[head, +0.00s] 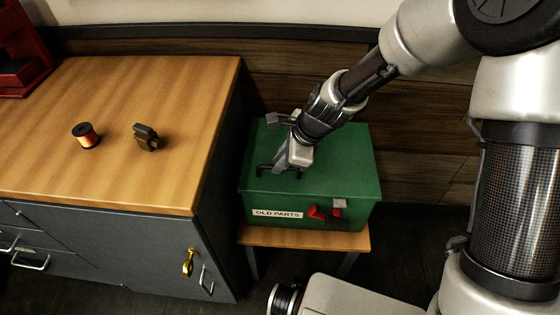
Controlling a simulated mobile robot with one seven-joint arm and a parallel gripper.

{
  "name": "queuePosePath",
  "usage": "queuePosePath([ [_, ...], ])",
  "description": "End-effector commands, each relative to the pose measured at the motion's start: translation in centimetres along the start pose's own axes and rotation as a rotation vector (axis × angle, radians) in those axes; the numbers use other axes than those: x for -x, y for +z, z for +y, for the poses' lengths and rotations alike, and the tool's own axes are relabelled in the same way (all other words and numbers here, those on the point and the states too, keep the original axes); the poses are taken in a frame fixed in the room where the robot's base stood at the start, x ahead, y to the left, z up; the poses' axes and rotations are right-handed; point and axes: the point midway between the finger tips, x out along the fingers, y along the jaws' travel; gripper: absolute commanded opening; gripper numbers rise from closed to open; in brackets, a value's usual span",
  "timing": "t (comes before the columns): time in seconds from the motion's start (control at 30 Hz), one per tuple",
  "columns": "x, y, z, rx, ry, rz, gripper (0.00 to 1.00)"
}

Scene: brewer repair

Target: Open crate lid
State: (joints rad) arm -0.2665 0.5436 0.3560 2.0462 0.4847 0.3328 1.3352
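The green crate (342,170) stands on a small wooden stand to the right of the workbench. Its lid is down and looks closed. A label on its front reads "OLD PARTS", and a red latch (317,212) with a small grey piece sits to the right of the label. A dark handle (264,169) lies on the lid. My gripper (281,165) reaches down to the lid at the handle. The gripper hides part of the handle. I cannot tell whether the fingers are shut on it.
The wooden workbench (170,85) stands to the left, with a spool of orange wire (86,136) and a small dark part (146,137) on it. A brass padlock or key (188,262) hangs on the cabinet front. The crate's stand (300,238) is low. A wood-panelled wall is behind.

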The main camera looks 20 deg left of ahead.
Motion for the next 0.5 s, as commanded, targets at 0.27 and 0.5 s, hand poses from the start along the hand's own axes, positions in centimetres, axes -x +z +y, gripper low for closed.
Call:
queuePosePath([
  [0.27,0.02,-0.02,0.01,0.0,0.0,0.0,0.0],
  [0.5,0.85,0.35,-0.34,-0.007,0.02,0.0,0.0],
])
